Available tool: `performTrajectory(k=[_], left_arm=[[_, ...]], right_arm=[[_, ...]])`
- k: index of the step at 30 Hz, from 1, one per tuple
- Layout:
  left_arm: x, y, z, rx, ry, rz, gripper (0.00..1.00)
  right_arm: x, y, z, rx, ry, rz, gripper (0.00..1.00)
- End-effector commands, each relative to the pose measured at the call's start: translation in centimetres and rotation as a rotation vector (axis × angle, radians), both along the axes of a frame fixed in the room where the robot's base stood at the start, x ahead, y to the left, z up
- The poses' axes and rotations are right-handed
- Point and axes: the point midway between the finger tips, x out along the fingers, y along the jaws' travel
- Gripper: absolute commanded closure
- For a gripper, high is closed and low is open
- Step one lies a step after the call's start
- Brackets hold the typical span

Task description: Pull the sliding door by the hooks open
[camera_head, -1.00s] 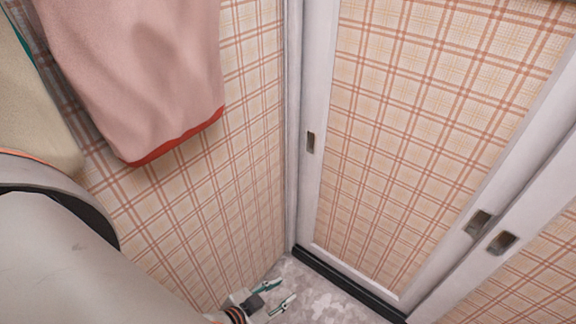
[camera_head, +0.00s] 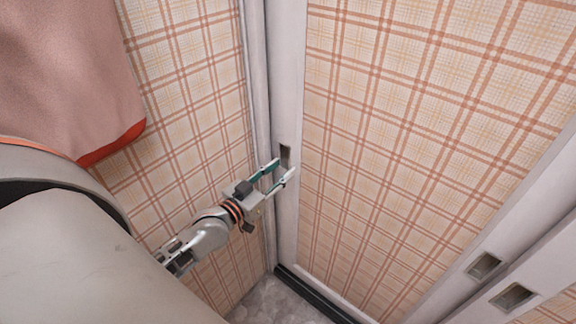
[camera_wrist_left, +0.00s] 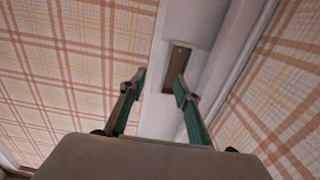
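The sliding door (camera_head: 400,150) is a plaid panel in a white frame and stands closed against the corner post at its left. Its recessed handle (camera_head: 286,153) sits in the left stile; the handle (camera_wrist_left: 177,62) also shows in the left wrist view, just beyond the fingertips. My left gripper (camera_head: 281,173) is open and empty, with its fingertips close to the handle. In the left wrist view the two green-padded fingers (camera_wrist_left: 158,88) are spread to either side of the handle's lower end. Whether they touch the door I cannot tell. My right gripper is out of view.
Two more recessed handles, one on this door's right stile (camera_head: 485,265) and one on the neighbouring door (camera_head: 513,297), are at the lower right. A pink towel (camera_head: 70,75) with a red hem hangs at the upper left. The plaid side wall (camera_head: 195,90) is close to my left arm.

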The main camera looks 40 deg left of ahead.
Motion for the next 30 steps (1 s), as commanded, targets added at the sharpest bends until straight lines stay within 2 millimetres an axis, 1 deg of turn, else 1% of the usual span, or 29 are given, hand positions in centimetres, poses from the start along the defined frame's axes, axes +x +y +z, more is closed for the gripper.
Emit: performTrajectory(k=[1, 3, 7, 12, 18, 19, 22, 30], left_arm=[[0.8, -0.1, 0.0, 0.000, -0.002, 0.000, 0.68], [1.7, -0.1, -0.1, 0.000, 0.000, 0.001, 0.68], [2.8, -0.2, -0.1, 0.000, 0.001, 0.000, 0.68], [3.3, -0.3, -0.1, 0.000, 0.002, -0.001, 0.68], [3.3, -0.3, -0.1, 0.000, 0.002, -0.001, 0.68], [3.3, -0.3, -0.1, 0.000, 0.002, -0.001, 0.73], [3.3, -0.3, -0.1, 0.000, 0.002, -0.001, 0.99], [3.3, -0.6, 0.0, 0.000, 0.002, -0.001, 1.00]], right_arm=[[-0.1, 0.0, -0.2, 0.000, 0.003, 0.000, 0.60], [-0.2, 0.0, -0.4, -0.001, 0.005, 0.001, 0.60], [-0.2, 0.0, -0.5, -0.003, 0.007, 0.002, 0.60], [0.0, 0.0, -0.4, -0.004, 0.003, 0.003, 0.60], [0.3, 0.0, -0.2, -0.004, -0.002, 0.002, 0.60], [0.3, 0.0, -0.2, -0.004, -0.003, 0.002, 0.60], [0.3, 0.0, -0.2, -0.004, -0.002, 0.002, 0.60], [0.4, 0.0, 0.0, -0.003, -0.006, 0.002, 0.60]])
